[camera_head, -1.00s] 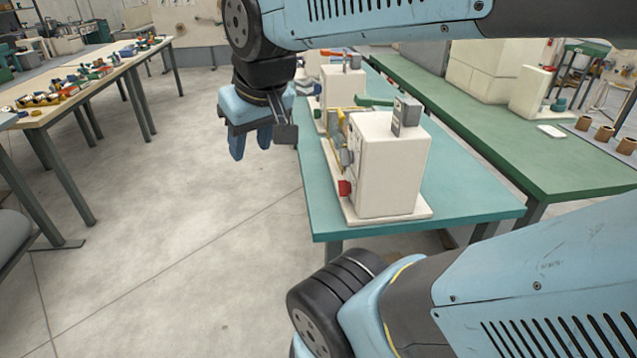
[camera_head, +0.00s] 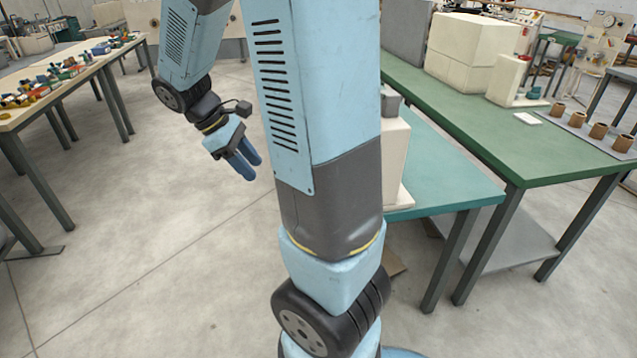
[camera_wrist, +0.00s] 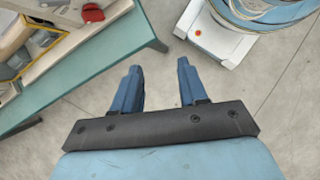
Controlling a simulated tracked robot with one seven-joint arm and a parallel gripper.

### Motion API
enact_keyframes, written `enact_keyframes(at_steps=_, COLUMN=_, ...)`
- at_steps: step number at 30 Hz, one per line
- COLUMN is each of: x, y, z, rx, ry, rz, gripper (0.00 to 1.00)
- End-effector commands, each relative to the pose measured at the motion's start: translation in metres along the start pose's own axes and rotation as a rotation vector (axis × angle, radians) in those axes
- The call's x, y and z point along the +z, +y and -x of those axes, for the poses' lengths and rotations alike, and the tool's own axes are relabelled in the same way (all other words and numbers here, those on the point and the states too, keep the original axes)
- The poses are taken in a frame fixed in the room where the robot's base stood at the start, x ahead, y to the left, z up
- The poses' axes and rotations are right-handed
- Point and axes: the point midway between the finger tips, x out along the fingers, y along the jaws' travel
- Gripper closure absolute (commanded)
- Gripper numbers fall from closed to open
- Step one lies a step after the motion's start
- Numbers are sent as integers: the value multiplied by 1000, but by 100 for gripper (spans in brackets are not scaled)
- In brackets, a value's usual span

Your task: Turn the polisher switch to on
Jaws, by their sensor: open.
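A cream box-shaped machine (camera_head: 397,155) stands on the teal table (camera_head: 450,190). My arm hides most of it in the head view. In the wrist view, a red part (camera_wrist: 92,13) shows at the top left, on the machine's near side; I cannot tell whether it is the polisher switch or how it is set. My gripper (camera_head: 247,165) hangs over the bare floor, left of the table and apart from the machine. In the wrist view, my gripper (camera_wrist: 157,68) has its blue fingers spread with nothing between them.
The teal table's edge (camera_wrist: 110,62) runs left of my fingers in the wrist view. A long green bench (camera_head: 500,140) stands at the right with brown cylinders (camera_head: 597,130) on a mat. A workbench (camera_head: 90,72) with small parts stands at the left. The floor between is clear.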

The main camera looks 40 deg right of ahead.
Motion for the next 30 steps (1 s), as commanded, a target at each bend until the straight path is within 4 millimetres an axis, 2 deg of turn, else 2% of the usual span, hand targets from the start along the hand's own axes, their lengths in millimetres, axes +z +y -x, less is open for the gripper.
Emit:
enact_keyframes(at_steps=21, x=-56, y=72, z=-109, rx=-73, ry=-710, rz=592, gripper=57)
enact_keyframes(at_steps=30, x=-76, y=94, z=-146, rx=-129, ry=-986, rz=800, gripper=57)
